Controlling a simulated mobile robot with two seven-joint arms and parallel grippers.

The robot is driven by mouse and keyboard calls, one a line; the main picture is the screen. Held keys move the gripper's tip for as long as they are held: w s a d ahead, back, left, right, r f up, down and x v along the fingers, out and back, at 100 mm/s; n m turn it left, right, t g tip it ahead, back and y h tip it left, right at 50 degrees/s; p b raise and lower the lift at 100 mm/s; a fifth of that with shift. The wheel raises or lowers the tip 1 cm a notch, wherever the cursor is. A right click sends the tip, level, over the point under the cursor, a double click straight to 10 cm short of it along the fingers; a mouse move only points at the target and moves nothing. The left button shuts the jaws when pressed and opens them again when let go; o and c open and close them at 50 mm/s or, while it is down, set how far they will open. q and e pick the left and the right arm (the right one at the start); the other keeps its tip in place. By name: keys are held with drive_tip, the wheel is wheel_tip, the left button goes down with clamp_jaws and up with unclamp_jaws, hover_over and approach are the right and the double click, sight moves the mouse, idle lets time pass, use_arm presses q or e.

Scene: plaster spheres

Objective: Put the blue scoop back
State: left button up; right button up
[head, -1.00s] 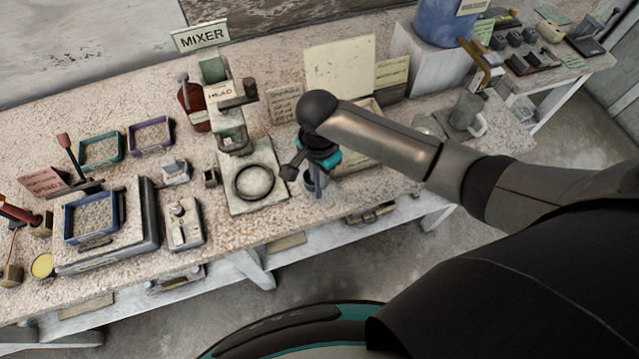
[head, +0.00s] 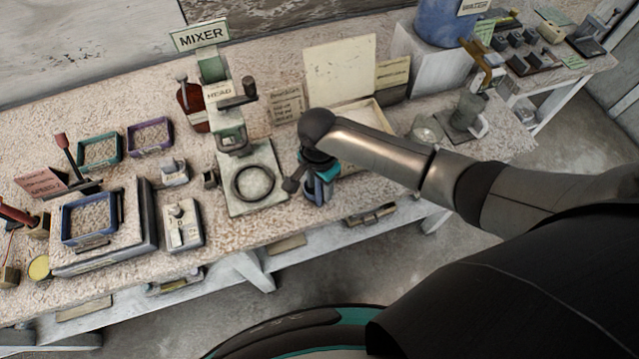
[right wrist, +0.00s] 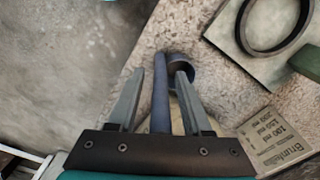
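The blue scoop (right wrist: 160,95) shows in the right wrist view; its long handle runs between my two fingers, with a dark round part (right wrist: 182,72) near its far end. My right gripper (right wrist: 160,75) is open, with a finger on each side of the handle and a visible gap on both sides. In the head view my right gripper (head: 320,188) points down at the table's front edge, just right of the mixer plate. My own wrist hides most of the scoop there. My left gripper is not in view.
The mixer (head: 230,125) with its base plate (head: 268,205) and ring stands close left of my right gripper. A glass dish (head: 428,128) and a grey mug (head: 468,110) stand right.

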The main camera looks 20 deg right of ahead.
drive_tip(key=shift+r, duration=0.1)
wheel_tip(320, 180, up, 12)
drive_tip(key=shift+a+r+p, duration=0.1)
drive_tip(key=shift+p, duration=1)
drive_tip(key=shift+s, duration=0.1)
